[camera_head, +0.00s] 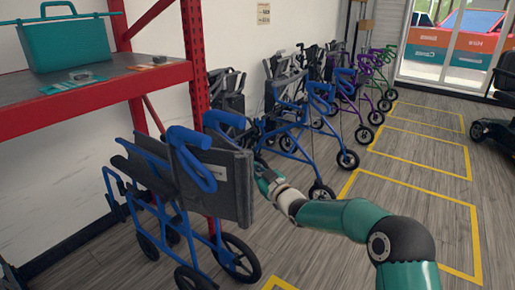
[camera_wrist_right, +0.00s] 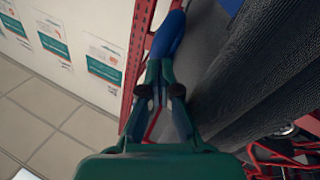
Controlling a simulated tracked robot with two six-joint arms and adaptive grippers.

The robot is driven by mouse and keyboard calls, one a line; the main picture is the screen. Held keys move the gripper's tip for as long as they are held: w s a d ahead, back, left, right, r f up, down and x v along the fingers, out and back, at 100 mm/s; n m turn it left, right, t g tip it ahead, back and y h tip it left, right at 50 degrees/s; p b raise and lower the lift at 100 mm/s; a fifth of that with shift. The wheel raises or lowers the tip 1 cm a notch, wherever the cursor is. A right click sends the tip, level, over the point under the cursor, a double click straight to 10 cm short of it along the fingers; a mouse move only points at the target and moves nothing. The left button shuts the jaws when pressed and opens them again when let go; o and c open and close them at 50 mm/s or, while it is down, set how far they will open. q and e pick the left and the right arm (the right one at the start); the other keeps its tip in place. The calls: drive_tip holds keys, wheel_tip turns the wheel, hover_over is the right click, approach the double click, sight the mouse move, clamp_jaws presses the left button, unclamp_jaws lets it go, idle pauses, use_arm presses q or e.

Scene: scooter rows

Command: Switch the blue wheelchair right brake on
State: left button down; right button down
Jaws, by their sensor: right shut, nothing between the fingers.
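The blue wheelchair (camera_head: 165,200) stands at the left in the head view, with a dark backrest (camera_head: 222,185) and blue push handles. I cannot make out its right brake lever. My right gripper (camera_head: 263,178) is at the right side of the backrest, with its tips partly hidden. In the wrist view my right gripper (camera_wrist_right: 160,70) is shut and empty. A blue padded part (camera_wrist_right: 168,36), probably a push handle, lies just beyond its fingertips; I cannot tell if they touch. Dark fabric (camera_wrist_right: 250,80) fills the right side there. My left gripper is out of view.
A red shelf rack (camera_head: 110,85) with a teal box (camera_head: 80,42) stands behind the wheelchair. A blue rollator (camera_head: 290,120) and several other walkers line the wall. A dark scooter (camera_head: 497,120) is at far right. Yellow-marked floor bays (camera_head: 420,150) are mostly clear.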

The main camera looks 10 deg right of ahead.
drive_tip(key=shift+a, duration=0.1)
use_arm(q)
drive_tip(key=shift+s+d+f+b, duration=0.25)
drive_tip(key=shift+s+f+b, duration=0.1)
drive_tip(key=shift+b, duration=0.05)
use_arm(e)
drive_tip(key=s+d+r, duration=0.1)
drive_tip(key=s+d, duration=0.1)
drive_tip(key=s, duration=0.4)
drive_tip(key=s+d+r, duration=0.1)
drive_tip(key=s+d, duration=0.1)
drive_tip(key=s, duration=0.4)
drive_tip(key=shift+d, duration=0.25)
drive_tip(key=shift+s, duration=0.1)
